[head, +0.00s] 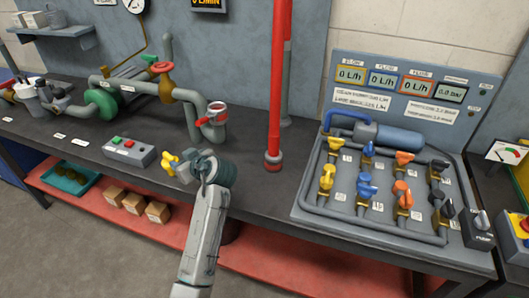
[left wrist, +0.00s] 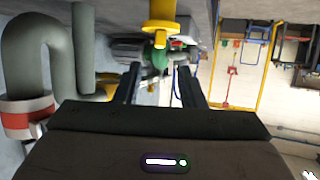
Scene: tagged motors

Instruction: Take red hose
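A red upright pipe-like thing (head: 278,85), the only long red piece in view, comes down from the top of the head view to a red and grey foot on the dark bench. I cannot tell whether it is a flexible hose. My left gripper (head: 195,168) is over the front edge of the bench, left of the red piece and apart from it. In the left wrist view its two fingers (left wrist: 159,88) are spread, with nothing held between them. A yellow valve handle (head: 170,162) is close by the gripper; a yellow part (left wrist: 160,28) shows beyond the fingers. My right gripper is not in view.
Grey pipework with a red-banded bend (head: 212,116) stands behind the gripper. A button box (head: 129,151) is to the left. A valve panel (head: 395,190) with displays fills the right. A red lower shelf (head: 95,208) holds small boxes. Bench around the red foot looks clear.

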